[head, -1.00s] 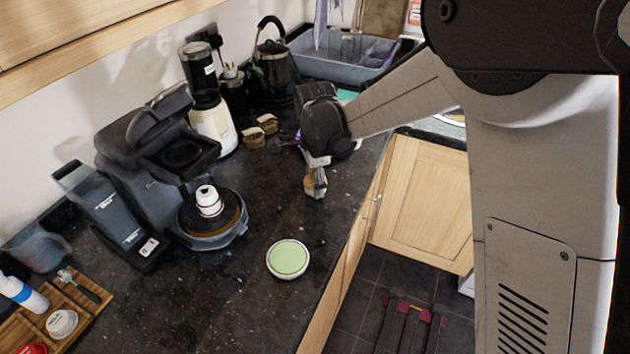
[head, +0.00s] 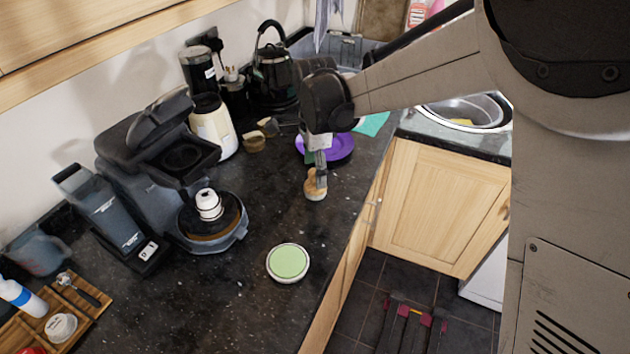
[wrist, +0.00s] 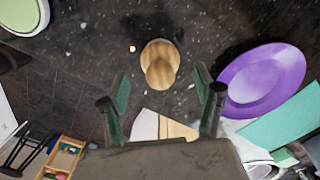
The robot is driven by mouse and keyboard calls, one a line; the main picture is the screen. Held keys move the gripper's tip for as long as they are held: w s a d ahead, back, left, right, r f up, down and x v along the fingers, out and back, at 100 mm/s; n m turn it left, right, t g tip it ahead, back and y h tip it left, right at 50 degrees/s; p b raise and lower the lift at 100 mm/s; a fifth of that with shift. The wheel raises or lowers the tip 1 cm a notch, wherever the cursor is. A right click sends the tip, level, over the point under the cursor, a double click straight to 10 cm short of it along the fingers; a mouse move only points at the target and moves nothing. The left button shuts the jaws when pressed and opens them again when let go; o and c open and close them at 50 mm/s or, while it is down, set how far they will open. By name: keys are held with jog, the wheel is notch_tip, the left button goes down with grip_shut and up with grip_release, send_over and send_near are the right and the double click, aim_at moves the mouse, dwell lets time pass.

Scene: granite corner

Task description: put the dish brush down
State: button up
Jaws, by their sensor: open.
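The dish brush (head: 314,190), with a round wooden top, stands on the dark granite counter near its front edge. In the wrist view the brush (wrist: 160,62) appears upright, its knob toward the camera. My gripper (head: 320,172) is just above it in the head view. In the wrist view the gripper's (wrist: 161,85) two green-padded fingers are spread wide, with a clear gap on each side of the brush. The brush's bristles are hidden beneath its wooden body.
A purple plate (head: 338,148) lies behind my gripper. A green-topped round dish (head: 289,261) sits nearer, and a coffee machine (head: 160,170) stands left. The counter (head: 262,215) between the coffee machine and the brush is clear. A sink (head: 465,110) lies at the right.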

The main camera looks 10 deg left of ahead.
notch_tip(320, 180, up, 6)
dwell(0.4)
jog(key=shift+d+r, duration=0.15)
jog(key=shift+d, duration=0.1)
jog(key=s+d+r+n+t+y, duration=0.1)
jog(key=s+d+r+n+t, duration=0.2)
jog(key=d, duration=0.7)
jog(key=s+d+r+n, duration=0.2)
jog(key=s+d+r, duration=0.25)
jog(key=d, duration=0.45)
jog(key=s+d+f+n+t+h, duration=0.1)
jog(key=s+d+n+t, duration=0.3)
jog(key=s+d, duration=0.9)
jog(key=d+n, duration=0.2)
jog(key=d, duration=0.1)
jog(key=shift+s+f+n, duration=0.15)
jog(key=shift+f+n, duration=0.15)
